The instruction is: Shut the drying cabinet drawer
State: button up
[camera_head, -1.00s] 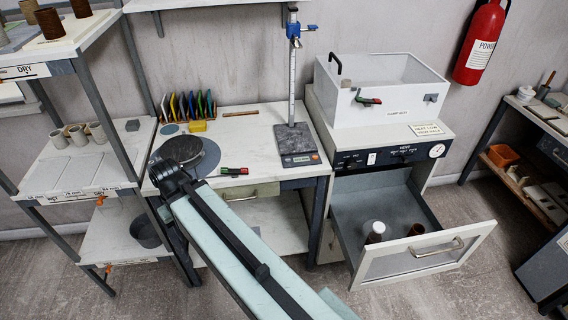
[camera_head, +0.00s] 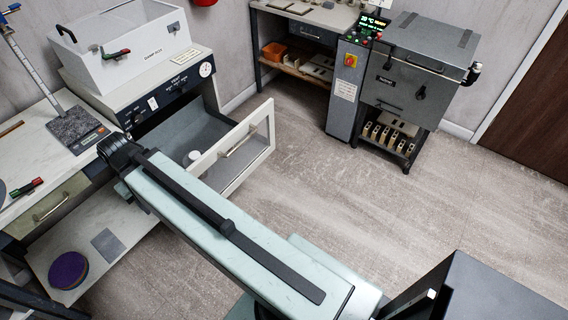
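The drying cabinet (camera_head: 158,97) stands at the left, with a dark control panel and a round dial on its front. Its drawer (camera_head: 238,148) is pulled well out below the panel. The drawer has a grey inside, a pale framed front and a bar handle. A white-topped container (camera_head: 193,157) shows inside it; my arm hides the near part of the drawer. My arm crosses from the lower right to a dark joint in front of the cabinet's left side. My gripper's fingers do not show.
A grey furnace (camera_head: 420,75) stands at back right. Floor (camera_head: 340,180) right of the drawer is clear.

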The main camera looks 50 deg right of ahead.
aim_at(196, 125)
jog(key=z, duration=0.1)
jog(key=k, duration=0.5)
jog(key=z, duration=0.9)
jog(key=i, duration=0.65)
jog(key=u, duration=0.05)
